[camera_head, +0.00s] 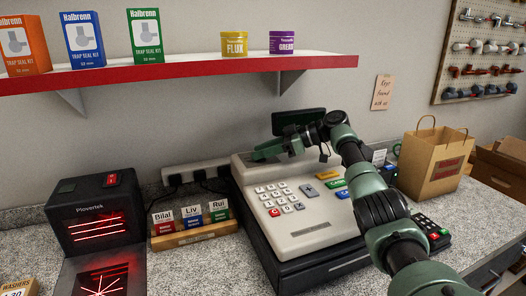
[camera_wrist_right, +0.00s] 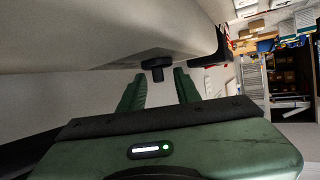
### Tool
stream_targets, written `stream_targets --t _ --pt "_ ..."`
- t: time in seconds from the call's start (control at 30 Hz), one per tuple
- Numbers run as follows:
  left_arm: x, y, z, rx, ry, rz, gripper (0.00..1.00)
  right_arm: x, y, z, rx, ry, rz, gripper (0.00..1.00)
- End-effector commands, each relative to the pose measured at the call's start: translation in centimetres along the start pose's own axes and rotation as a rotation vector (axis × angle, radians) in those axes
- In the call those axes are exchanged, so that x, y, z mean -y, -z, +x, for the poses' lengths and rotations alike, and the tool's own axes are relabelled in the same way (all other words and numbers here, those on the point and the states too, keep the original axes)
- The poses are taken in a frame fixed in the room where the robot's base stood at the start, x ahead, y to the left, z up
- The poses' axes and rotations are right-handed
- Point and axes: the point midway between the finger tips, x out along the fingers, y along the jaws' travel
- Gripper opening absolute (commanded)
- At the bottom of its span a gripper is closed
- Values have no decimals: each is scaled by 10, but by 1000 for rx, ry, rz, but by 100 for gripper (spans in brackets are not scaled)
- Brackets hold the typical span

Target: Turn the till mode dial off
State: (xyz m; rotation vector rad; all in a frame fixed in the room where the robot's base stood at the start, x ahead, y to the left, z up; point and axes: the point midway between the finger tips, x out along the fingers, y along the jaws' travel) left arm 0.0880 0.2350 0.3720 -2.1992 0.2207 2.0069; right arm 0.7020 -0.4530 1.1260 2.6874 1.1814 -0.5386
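The till (camera_head: 305,215) is a cream cash register with a keypad on a black drawer base. In the right wrist view a short black knob (camera_wrist_right: 156,68), which looks like the mode dial, sticks out from a pale panel (camera_wrist_right: 90,55). My right gripper (camera_head: 262,152) is above the back of the till in the head view, its green fingers pointing left. In the right wrist view the fingers of this gripper (camera_wrist_right: 160,80) are apart, with the knob between and just beyond their tips. I cannot tell whether they touch it. The dial's markings are hidden. My left gripper is not in view.
A red-edged shelf (camera_head: 190,74) with boxes and tins hangs above. A black display (camera_head: 298,120) rises behind the till. A scanner (camera_head: 90,215) and a card holder (camera_head: 195,236) stand left, a paper bag (camera_head: 433,165) right. A card terminal (camera_head: 430,232) sits beside my right arm.

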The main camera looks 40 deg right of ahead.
Motion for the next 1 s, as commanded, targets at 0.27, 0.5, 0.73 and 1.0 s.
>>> stream_targets --t 0.27,0.5,0.73,1.0 --pt "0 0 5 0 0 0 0 -1 -1 -11 -2 -3 -1 33" --pt "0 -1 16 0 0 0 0 -1 -1 -52 -2 -4 -1 33" --pt "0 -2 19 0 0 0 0 -1 0 -75 0 0 0 33" --pt "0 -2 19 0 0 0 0 0 0 -77 0 1 0 33"
